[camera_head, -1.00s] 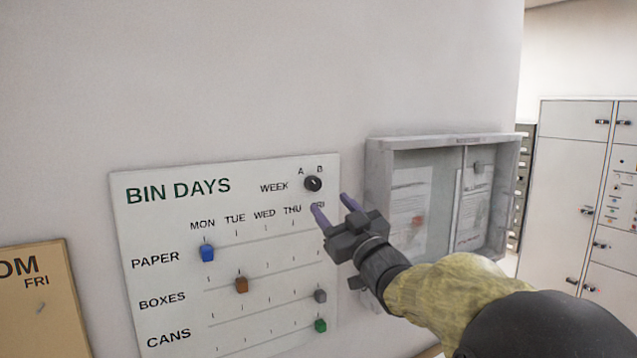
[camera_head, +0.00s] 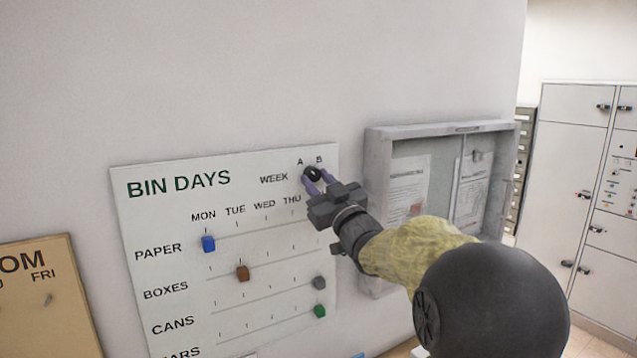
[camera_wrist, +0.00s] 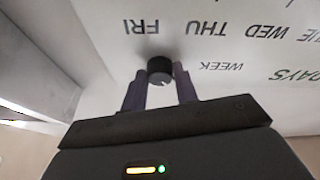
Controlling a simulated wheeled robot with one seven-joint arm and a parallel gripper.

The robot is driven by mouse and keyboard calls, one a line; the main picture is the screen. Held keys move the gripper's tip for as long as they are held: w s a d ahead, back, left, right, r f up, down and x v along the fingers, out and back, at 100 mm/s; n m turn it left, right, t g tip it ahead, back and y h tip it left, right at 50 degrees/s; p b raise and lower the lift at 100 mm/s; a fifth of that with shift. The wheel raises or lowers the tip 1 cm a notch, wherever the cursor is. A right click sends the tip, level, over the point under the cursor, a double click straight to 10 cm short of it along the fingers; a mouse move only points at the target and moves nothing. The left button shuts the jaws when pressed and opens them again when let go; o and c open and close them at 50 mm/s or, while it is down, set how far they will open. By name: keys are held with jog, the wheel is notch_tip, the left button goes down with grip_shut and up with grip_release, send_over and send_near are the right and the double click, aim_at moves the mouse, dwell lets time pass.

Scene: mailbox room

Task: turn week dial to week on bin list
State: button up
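The white BIN DAYS board (camera_head: 160,215) hangs on the wall, with WEEK and the letters A and B at its upper right. The black week dial (camera_head: 314,172) sits just below these letters. My gripper (camera_head: 317,178) is at the dial, its two purple fingers apart, one on each side of it. In the wrist view the round dial (camera_wrist: 160,70) stands between the fingertips (camera_wrist: 160,88). I cannot tell whether the fingers touch it. A pale mark shows on the dial's face in the wrist view; its setting is not clear. No bin list can be made out.
A grey glass-fronted notice case (camera_head: 395,150) with papers sticks out from the wall just right of the board. Coloured sliders, such as the blue one (camera_head: 208,244), sit lower on the board. A tan board (camera_head: 45,290) hangs at left. Lockers (camera_head: 575,150) stand at far right.

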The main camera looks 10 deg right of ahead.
jog(key=shift+f+m+b, duration=0.1)
jog(key=shift+m+b, duration=0.25)
jog(key=shift+m, duration=0.15)
jog(key=m+h+b, duration=0.1)
jog(key=m, duration=0.1)
jog(key=m+h+b, duration=0.1)
jog(key=shift+s+a+m, duration=0.1)
jog(key=shift+a+m, duration=0.1)
jog(key=shift+m, duration=0.2)
jog(key=m+h+b, duration=0.1)
jog(key=m+h, duration=0.1)
jog(key=m, duration=0.1)
jog(key=m+h+b, duration=0.1)
jog(key=m, duration=0.3)
jog(key=shift+a+h+b, duration=0.2)
jog(key=shift+h+b, duration=0.2)
jog(key=m, duration=0.2)
jog(key=m+g+h, duration=0.1)
jog(key=m, duration=0.1)
jog(key=shift+s+a+r+m+h, duration=0.1)
jog(key=shift+r+m+h, duration=0.2)
jog(key=shift+r, duration=0.1)
jog(key=shift+r+m+g+h+p, duration=0.15)
jog(key=shift+m+g+h+p, duration=0.25)
jog(key=shift+m, duration=0.8)
jog(key=shift+m+g, duration=0.4)
jog(key=shift+m, duration=0.4)
